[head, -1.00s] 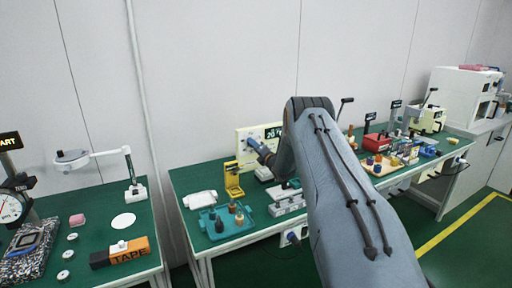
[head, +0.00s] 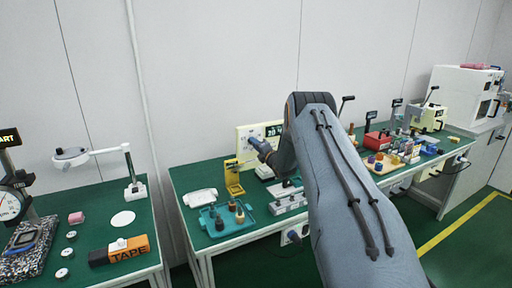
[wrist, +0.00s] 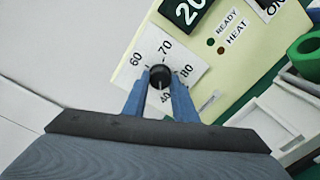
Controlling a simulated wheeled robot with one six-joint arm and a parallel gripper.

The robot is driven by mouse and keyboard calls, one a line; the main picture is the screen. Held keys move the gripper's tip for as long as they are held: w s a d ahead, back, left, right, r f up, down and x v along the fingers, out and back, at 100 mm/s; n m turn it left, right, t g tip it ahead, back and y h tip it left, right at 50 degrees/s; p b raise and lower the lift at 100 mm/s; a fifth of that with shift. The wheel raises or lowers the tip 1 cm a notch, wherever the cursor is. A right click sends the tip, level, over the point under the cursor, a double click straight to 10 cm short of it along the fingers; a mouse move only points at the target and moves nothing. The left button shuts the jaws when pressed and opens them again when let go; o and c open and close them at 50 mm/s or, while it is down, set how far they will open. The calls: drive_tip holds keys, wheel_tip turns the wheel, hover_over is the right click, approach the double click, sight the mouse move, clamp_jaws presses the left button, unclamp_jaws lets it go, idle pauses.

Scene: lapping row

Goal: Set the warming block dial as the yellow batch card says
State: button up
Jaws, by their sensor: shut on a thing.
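The warming block's cream panel (head: 243,138) stands at the back of the middle bench, partly hidden by my arm. In the wrist view its black dial (wrist: 160,75) sits on a white scale plate (wrist: 152,45) marked 60, 70 and 80, with 40 below. A pale mark shows low on the dial, toward the 40; its exact setting is hard to tell. My gripper (wrist: 160,84) is shut on the dial, one blue finger on each side. In the head view my gripper (head: 259,145) meets the panel. A yellow upright piece (head: 233,178), perhaps the batch card, has no readable writing.
The panel has a display (wrist: 187,11) showing 20, READY and HEAT lamps (wrist: 221,50), and an ON marking. Tape (head: 128,250) lies on the left bench.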

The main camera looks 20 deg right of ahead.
drive_tip(key=n+b, duration=0.2)
drive_tip(key=n, duration=0.7)
drive_tip(key=n+b, duration=0.3)
drive_tip(key=n, duration=0.7)
drive_tip(key=shift+s+d+f+n, duration=0.1)
drive_tip(key=shift+f+n, duration=0.1)
drive_tip(key=shift+n, duration=0.1)
idle(2.9)
idle(0.3)
